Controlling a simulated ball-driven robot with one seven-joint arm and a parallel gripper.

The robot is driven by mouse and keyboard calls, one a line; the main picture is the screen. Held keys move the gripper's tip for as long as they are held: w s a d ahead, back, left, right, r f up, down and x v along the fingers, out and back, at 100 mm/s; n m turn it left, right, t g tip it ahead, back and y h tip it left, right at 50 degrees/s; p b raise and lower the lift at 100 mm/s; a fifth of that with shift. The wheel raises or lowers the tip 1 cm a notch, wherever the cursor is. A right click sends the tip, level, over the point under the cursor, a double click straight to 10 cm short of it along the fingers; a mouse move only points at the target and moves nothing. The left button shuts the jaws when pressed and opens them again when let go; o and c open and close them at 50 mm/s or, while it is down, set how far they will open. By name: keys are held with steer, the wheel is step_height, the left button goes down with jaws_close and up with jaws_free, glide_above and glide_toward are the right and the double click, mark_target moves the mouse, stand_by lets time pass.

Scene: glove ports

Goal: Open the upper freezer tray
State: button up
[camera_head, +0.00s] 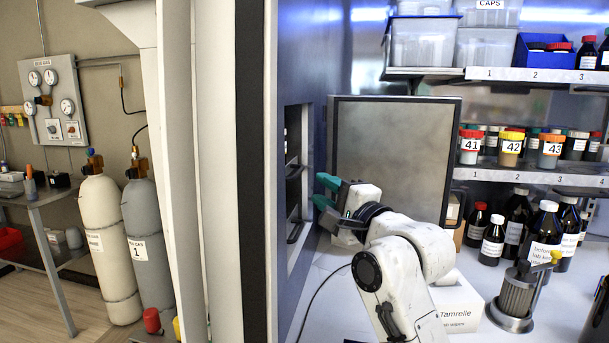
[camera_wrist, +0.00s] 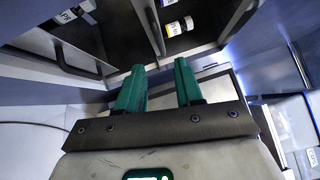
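My gripper (camera_head: 323,190) has green fingers, held apart with nothing between them; in the wrist view the open fingers (camera_wrist: 158,78) point at the freezer. The freezer opening (camera_head: 298,170) shows side-on in the wall left of my gripper, with dark tray edges inside. In the wrist view, a tray with a dark bar handle (camera_wrist: 76,66) lies left of the fingers and holds a white-labelled bottle (camera_wrist: 68,16). Another compartment beyond the fingertips holds a yellow-labelled bottle (camera_wrist: 180,27). I cannot tell for certain which tray is the upper one. The fingers appear apart from the handles.
A grey door panel (camera_head: 393,152) stands open behind my gripper. Shelves (camera_head: 540,76) with bins and jars are at right. Brown bottles (camera_head: 545,235) and a metal cylinder device (camera_head: 515,297) stand on the white bench. Gas cylinders (camera_head: 110,245) stand at left beyond the wall.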

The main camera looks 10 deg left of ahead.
steer(key=x, duration=0.8)
steer(key=shift+p, duration=0.4)
steer(key=shift+c, duration=0.5)
jaws_close()
steer(key=shift+f, duration=0.1)
stand_by(0.4)
